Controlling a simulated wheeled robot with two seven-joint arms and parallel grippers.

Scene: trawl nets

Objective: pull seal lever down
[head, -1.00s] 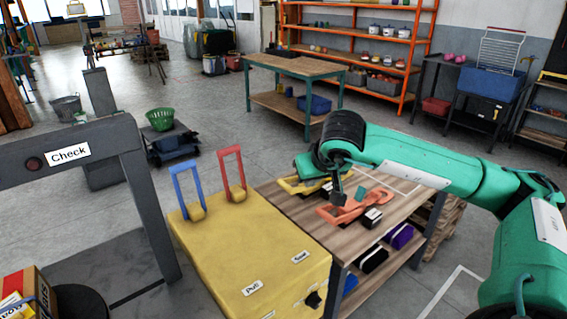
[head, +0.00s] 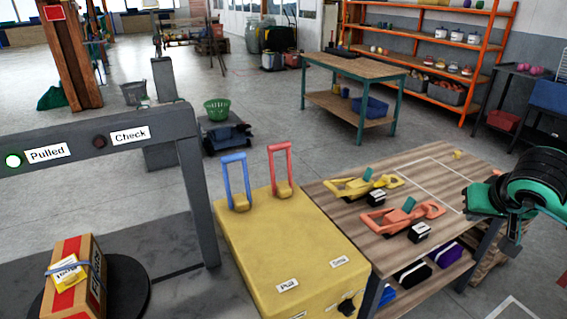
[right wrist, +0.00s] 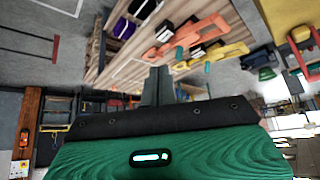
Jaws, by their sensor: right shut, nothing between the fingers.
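A yellow box (head: 285,246) carries two upright U-shaped levers, a blue one (head: 236,180) on the left and a red one (head: 280,168) on the right. Its top has a "Pull" label (head: 287,286) and, farther right, a label that reads like "Seal" (head: 338,261). The red lever stands on that label's side. My left gripper is not in view.
A wooden bench (head: 340,210) with yellow and orange tools stands between the box and my right arm. At left, a grey frame (head: 200,200) has a lit green "Pulled" lamp (head: 13,160) and a dark "Check" lamp (head: 100,141). A strapped carton (head: 72,285) sits below it.

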